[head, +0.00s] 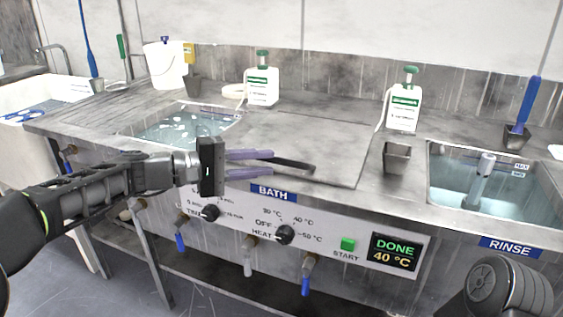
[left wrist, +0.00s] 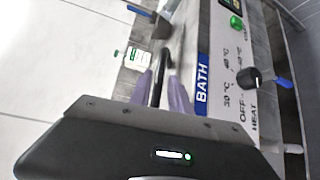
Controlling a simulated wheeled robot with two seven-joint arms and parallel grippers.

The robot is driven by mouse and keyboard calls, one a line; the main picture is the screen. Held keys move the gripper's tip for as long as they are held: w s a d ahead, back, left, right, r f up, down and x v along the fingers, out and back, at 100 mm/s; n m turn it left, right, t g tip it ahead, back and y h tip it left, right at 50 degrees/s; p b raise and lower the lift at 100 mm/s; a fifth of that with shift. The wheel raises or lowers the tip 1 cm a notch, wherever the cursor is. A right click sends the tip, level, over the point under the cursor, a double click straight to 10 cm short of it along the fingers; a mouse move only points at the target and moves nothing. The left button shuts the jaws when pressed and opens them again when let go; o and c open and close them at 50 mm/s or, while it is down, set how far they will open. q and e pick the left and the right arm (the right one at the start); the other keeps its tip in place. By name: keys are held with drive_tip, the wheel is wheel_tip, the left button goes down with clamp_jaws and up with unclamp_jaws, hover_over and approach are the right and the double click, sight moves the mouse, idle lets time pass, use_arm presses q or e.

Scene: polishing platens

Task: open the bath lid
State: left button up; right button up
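The bath lid (head: 335,140) is a flat grey metal panel, lying closed in the worktop behind the BATH label (head: 273,193). Its dark bar handle (head: 295,165) runs along its front edge. My left gripper (head: 270,162) is open at the left end of the handle, with its two purple fingers apart. In the left wrist view the dark handle (left wrist: 160,68) shows between the fingers (left wrist: 160,88), with what look like gaps on both sides. Whether a finger touches it is hard to tell. My right gripper is out of view; only part of my right arm shows at bottom right.
An open water basin (head: 185,127) lies left of the lid and the rinse basin (head: 490,190) lies right. A small metal cup (head: 397,158) stands right of the lid. White pump bottles (head: 262,86) (head: 403,107) stand behind. The front panel display (head: 394,253) reads DONE, 40 °C.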

sight(275, 162)
use_arm(q)
drive_tip(key=x, duration=0.5)
drive_tip(key=shift+a, duration=0.1)
clamp_jaws()
idle(1.2)
